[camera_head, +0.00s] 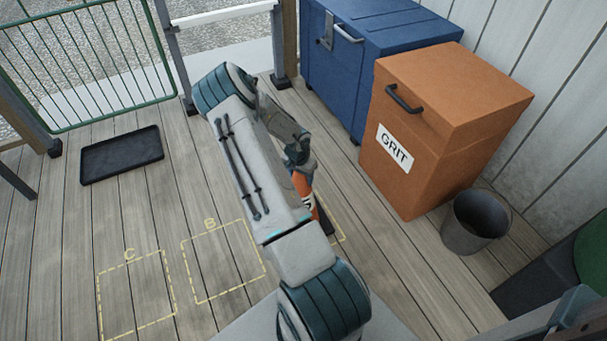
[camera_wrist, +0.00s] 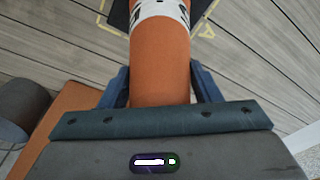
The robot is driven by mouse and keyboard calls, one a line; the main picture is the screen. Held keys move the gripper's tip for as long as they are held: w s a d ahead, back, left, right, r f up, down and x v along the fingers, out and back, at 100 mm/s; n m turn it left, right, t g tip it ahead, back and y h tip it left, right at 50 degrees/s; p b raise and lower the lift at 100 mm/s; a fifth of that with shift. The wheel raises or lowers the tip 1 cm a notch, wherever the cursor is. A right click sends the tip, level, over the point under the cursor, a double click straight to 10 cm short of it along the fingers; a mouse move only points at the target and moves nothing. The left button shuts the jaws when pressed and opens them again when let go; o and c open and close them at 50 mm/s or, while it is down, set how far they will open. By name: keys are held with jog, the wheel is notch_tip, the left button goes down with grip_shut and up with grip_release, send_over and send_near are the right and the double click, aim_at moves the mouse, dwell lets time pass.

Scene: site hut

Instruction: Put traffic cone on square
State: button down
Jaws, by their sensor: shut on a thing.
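The orange traffic cone (camera_head: 305,194) with a white band is partly hidden behind my arm in the head view. My gripper (camera_head: 299,160) is shut on its upper part. In the wrist view the cone (camera_wrist: 160,55) sits between the two fingers of my gripper (camera_wrist: 160,85), its dark base beyond over a dashed yellow marking. Dashed yellow squares B (camera_head: 223,260) and C (camera_head: 137,294) lie empty on the deck. A third dashed outline (camera_head: 341,236) shows by the cone's base, mostly hidden by my arm. I cannot tell whether the base touches the deck.
An orange grit bin (camera_head: 432,165), a blue chest (camera_head: 375,50) and a grey bucket (camera_head: 474,222) stand at the right. A black tray (camera_head: 122,154) lies at the left near a green gate (camera_head: 85,62). The deck around squares B and C is clear.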

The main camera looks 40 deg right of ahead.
aim_at(306, 193)
notch_tip(306, 193, down, 3)
jog(key=shift+w+r+b, duration=0.1)
jog(key=shift+b, duration=0.3)
jog(key=shift+c, duration=2.3)
grip_release()
